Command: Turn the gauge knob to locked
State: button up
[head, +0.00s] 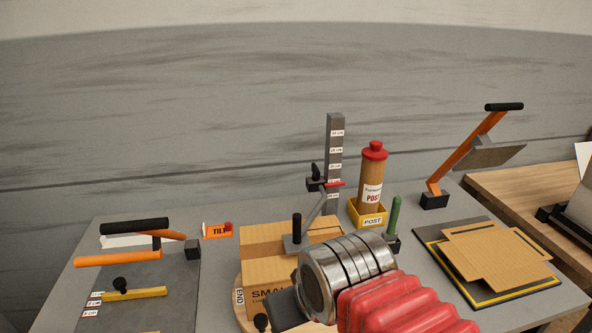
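A grey upright post (335,140) with centimetre labels stands behind the cardboard box. A slider with a red pointer (333,184) and a small black knob (316,172) sits partway up it. At the left, a yellow bar (137,294) with a round black knob (121,284) lies across a grey board beside centimetre labels. I cannot tell which knob is the gauge knob, or whether either is locked. My gripper (285,309) shows only as a dark part beyond my silver wrist, in front of the box, apart from both knobs. Its fingers cannot be made out.
A cardboard box (262,272) stands on a round wooden board. A red-capped tube (371,172) stands in a yellow POST holder. An orange-handled press (466,155) and flat cardboard (487,250) are at the right. Orange and black handles (134,227) hang over the left board.

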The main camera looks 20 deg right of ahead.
aim_at(316, 175)
jog(key=u, duration=0.9)
jog(key=k, duration=1.55)
jog(key=z, duration=0.85)
jog(key=i, duration=0.95)
jog(key=z, duration=0.05)
